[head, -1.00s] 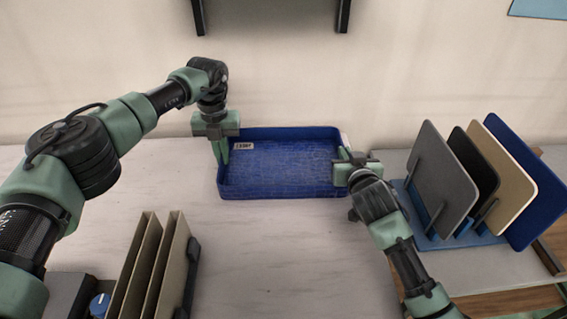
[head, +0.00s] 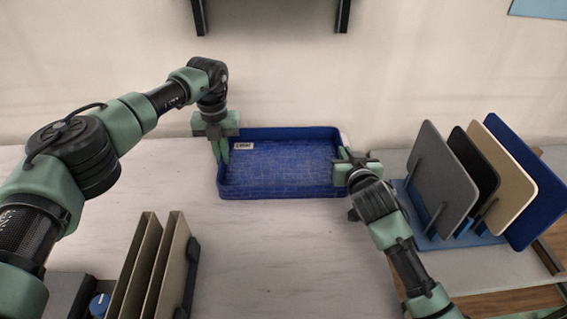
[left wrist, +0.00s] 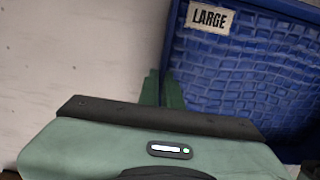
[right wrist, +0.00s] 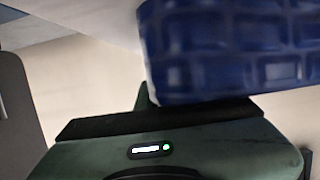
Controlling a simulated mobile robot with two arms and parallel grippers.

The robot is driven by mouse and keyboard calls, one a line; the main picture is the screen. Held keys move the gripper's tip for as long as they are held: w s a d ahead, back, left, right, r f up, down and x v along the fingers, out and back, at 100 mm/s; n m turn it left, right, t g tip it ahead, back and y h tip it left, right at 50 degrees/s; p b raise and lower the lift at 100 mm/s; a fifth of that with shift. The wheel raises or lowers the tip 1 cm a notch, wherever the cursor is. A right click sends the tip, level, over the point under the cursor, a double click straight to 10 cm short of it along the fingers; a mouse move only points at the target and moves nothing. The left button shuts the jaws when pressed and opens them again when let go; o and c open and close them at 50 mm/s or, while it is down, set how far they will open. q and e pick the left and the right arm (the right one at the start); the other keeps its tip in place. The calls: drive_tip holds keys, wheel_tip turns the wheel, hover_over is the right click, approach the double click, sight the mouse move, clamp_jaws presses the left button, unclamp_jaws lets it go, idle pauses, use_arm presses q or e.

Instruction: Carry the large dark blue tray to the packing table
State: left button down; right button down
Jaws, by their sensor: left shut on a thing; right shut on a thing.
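The large dark blue tray (head: 280,190) stands on the pale table against the wall, with a woven-looking inside and a small label. In the left wrist view the tray (left wrist: 250,75) fills the right side and its label reads LARGE. My left gripper (head: 221,155) is shut on the tray's left wall; its fingers (left wrist: 162,88) show at that wall. My right gripper (head: 341,160) is shut on the tray's right wall. In the right wrist view the tray's wall (right wrist: 235,50) hides most of the fingers. The tray looks empty.
Several upright panels, grey (head: 442,180), black, tan and blue, stand in a blue rack to the right. Beige panels (head: 150,265) stand at the front left beside a blue knob (head: 99,304). The middle of the pale table (head: 265,250) is clear. Dark brackets (head: 343,15) hang on the wall above.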

use_arm(q)
drive_tip(key=shift+a+r, duration=0.1)
idle(0.4)
